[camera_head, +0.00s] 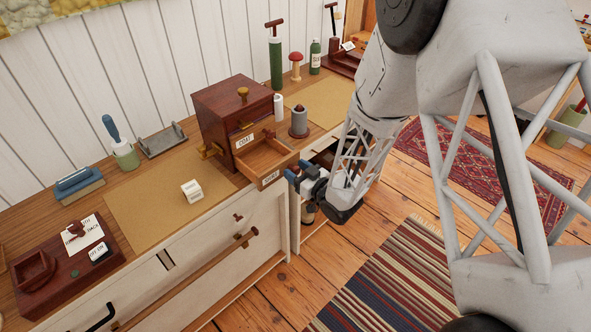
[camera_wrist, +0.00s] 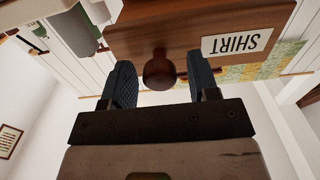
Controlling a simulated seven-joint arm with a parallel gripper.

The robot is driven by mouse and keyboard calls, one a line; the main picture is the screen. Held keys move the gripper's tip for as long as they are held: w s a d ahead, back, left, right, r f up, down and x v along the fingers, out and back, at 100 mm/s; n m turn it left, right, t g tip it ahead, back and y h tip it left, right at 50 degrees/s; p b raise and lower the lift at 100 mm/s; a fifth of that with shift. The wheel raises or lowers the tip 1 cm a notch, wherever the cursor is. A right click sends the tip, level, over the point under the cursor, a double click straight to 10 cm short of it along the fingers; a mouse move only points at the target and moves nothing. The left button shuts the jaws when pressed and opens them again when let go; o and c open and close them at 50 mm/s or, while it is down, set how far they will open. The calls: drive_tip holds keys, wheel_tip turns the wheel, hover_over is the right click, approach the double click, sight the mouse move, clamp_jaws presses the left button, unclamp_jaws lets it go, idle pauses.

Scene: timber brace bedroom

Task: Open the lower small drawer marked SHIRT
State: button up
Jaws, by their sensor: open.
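The small reddish-brown wooden cabinet (camera_head: 222,103) stands on the counter. Its upper drawer, marked COAT (camera_head: 243,141), is shut. The lower small drawer (camera_head: 262,160) stands pulled out, with its empty-looking inside showing and a label on its front. In the wrist view the drawer front (camera_wrist: 190,30) shows its label SHIRT (camera_wrist: 237,42) upside down and a round dark knob (camera_wrist: 158,70). My gripper (camera_wrist: 163,82) is open, its two blue fingers on either side of the knob, with gaps showing. In the head view my gripper (camera_head: 303,177) is just in front of the drawer.
A grey spool on a dark base (camera_head: 299,122) stands right beside the cabinet. A white block (camera_head: 192,191) lies on a cork mat (camera_head: 145,215) to the left. Open floor lies in front.

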drive_tip(key=v, duration=0.7)
drive_tip(key=shift+r, duration=0.1)
idle(0.6)
drive_tip(key=s+d+r+m+g+h, duration=0.1)
drive_tip(key=d+r+m+h, duration=0.2)
drive_tip(key=d+r+h, duration=0.45)
drive_tip(key=s+d+r+m+g+h, duration=0.15)
drive_tip(key=d+r+h, duration=0.25)
drive_tip(key=r, duration=0.6)
drive_tip(key=s+d+r+m+g, duration=0.1)
drive_tip(key=s+r, duration=0.3)
drive_tip(key=s, duration=0.4)
drive_tip(key=s+r+m+g+h, duration=0.1)
drive_tip(key=s+r+m+g, duration=0.1)
drive_tip(key=s, duration=0.7)
drive_tip(key=s+d+r+m+g, duration=0.1)
drive_tip(key=s+r+g, duration=0.3)
drive_tip(key=s, duration=0.4)
drive_tip(key=shift+s+d+r+m+g, duration=0.3)
drive_tip(key=shift+s+r+m+g, duration=0.05)
drive_tip(key=shift+r, duration=0.45)
